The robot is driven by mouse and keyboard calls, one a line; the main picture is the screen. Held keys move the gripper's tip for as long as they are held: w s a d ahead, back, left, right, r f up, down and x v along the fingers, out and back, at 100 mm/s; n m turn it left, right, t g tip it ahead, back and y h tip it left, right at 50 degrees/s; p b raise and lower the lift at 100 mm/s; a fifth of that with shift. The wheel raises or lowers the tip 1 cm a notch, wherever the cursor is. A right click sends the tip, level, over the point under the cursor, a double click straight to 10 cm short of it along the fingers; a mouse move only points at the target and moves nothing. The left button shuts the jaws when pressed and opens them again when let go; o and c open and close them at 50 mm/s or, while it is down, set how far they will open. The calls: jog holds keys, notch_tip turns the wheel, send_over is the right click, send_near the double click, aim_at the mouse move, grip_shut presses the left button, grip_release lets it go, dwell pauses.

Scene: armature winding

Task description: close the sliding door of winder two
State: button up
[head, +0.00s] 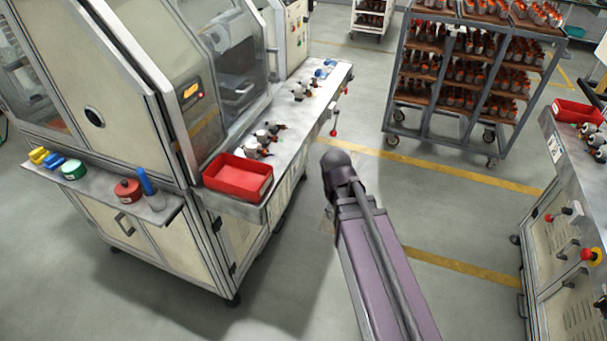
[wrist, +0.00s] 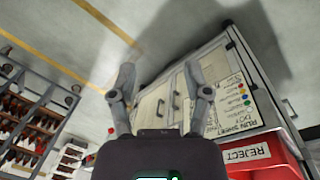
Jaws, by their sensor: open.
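A cream winding machine (head: 130,70) stands at the left in the head view; I see no number marking it as winder two. Its front has a framed, see-through door panel (head: 232,45) above the work shelf, with a vertical bar handle (head: 272,55) near its right edge. I cannot tell how far the door is open. In the wrist view my gripper (wrist: 160,75) is open and empty, its two fingers apart, with floor and a cream cabinet (wrist: 160,105) beyond them. The door does not clearly show in the wrist view. My gripper is not clearly seen in the head view.
A red tray (head: 238,178) and several armatures (head: 265,138) sit on the machine's shelf. A wheeled rack (head: 410,75) of armatures stands at the back right. Another machine bench (head: 560,180) is at the right edge. A red REJECT bin (wrist: 252,152) is close in the wrist view. Floor between is clear.

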jog(key=s+d+f+m+y, duration=0.1)
jog(key=s+d+m, duration=0.3)
jog(key=d, duration=0.1)
jog(key=shift+d+m+b, duration=0.15)
jog(key=shift+m+b, duration=0.15)
jog(key=shift+b, duration=0.05)
jog(key=shift+w, duration=0.15)
